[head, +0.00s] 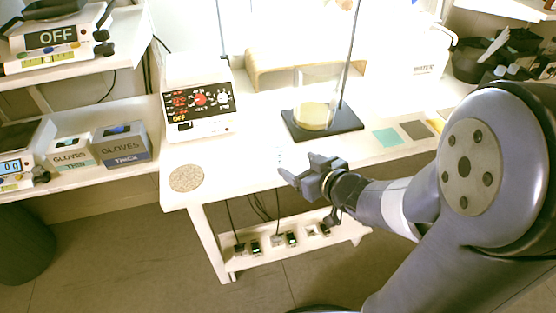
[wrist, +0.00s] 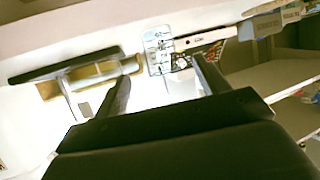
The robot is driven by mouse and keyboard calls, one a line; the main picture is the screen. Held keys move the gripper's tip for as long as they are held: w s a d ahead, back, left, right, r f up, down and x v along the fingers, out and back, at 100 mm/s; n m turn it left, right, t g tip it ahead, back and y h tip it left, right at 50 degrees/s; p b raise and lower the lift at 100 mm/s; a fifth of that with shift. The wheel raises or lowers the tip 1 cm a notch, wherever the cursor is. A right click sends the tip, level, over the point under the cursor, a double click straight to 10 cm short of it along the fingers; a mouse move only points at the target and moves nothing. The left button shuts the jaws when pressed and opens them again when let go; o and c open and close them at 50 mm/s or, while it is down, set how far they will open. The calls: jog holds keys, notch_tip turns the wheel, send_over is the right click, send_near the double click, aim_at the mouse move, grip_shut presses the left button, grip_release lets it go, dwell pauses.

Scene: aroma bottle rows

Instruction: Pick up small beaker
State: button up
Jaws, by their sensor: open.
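The small beaker (wrist: 158,46) is clear glass with printed graduation marks. In the wrist view it stands out between and just beyond my fingertips, closer to the right finger. In the head view the small beaker (head: 280,158) is very faint against the bright table, just past my gripper. My gripper (head: 297,165) is open at the front edge of the table. In the wrist view my gripper (wrist: 160,70) has its two fingers spread with nothing held between them. Whether the fingers touch the beaker cannot be told.
A larger beaker (head: 316,88) with yellowish contents stands on a black stand base (head: 345,122) behind. A control box reading OFF (head: 198,108) stands left, and a round speckled mat (head: 186,178) lies at the front left. Glove boxes (head: 122,146) sit on the left shelf.

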aim_at(282, 155)
jog(key=b+x, duration=0.3)
jog(key=x, duration=0.7)
jog(key=shift+s, duration=0.1)
jog(key=shift+w+a+f, duration=0.1)
jog(key=shift+w+a, duration=0.05)
jog(key=shift+w, duration=0.2)
jog(key=c, duration=1.1)
